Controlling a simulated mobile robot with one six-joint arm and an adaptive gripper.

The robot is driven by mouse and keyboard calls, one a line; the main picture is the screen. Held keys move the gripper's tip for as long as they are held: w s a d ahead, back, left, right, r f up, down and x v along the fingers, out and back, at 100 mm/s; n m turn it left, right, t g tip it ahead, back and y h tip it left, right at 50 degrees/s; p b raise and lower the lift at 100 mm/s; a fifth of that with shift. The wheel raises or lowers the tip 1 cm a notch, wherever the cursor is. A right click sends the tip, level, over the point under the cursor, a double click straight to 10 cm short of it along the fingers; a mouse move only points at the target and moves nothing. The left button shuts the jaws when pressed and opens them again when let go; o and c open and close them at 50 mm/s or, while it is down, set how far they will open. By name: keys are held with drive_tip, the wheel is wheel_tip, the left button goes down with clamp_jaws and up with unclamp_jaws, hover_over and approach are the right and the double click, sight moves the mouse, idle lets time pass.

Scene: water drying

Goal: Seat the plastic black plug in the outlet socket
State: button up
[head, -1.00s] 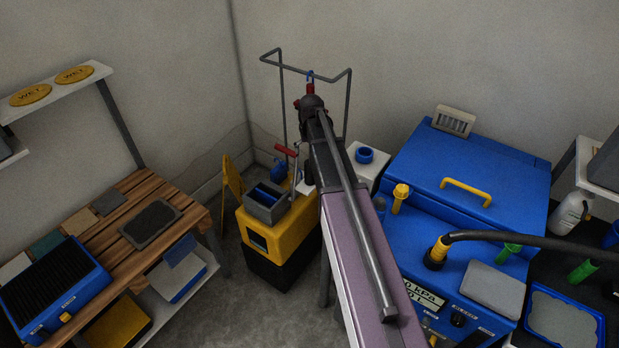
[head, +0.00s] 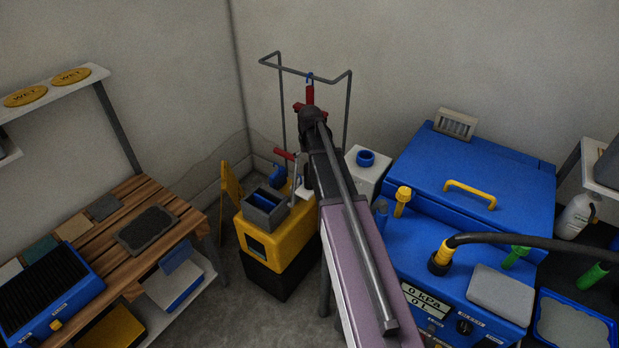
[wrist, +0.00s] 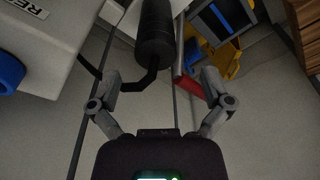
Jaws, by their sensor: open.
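In the wrist view my gripper (wrist: 160,77) is open, its two grey fingers spread wide with nothing between their tips that I can see held. A black ribbed cylinder (wrist: 155,35) with a thin bent black stem lies in line with the gap between the fingers. I cannot tell whether it is the plug or how far away it is. I cannot make out the outlet socket in either view.
A wire frame (head: 280,85) with a red hanging item (head: 309,93) stands at the corner. Near it are a yellow machine (head: 265,243) and a white box with a blue ring (head: 366,158). A large blue machine (head: 455,160) fills the right; a slatted table (head: 105,222) is left.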

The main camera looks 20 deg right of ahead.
drive_tip(key=shift+f, duration=0.15)
drive_tip(key=f+b, duration=0.3)
drive_tip(key=shift+d, duration=0.2)
drive_tip(key=shift+w+f+b, duration=0.2)
drive_tip(key=shift+f+b, duration=0.75)
drive_tip(key=shift+b, duration=0.1)
drive_tip(key=c, duration=1.3)
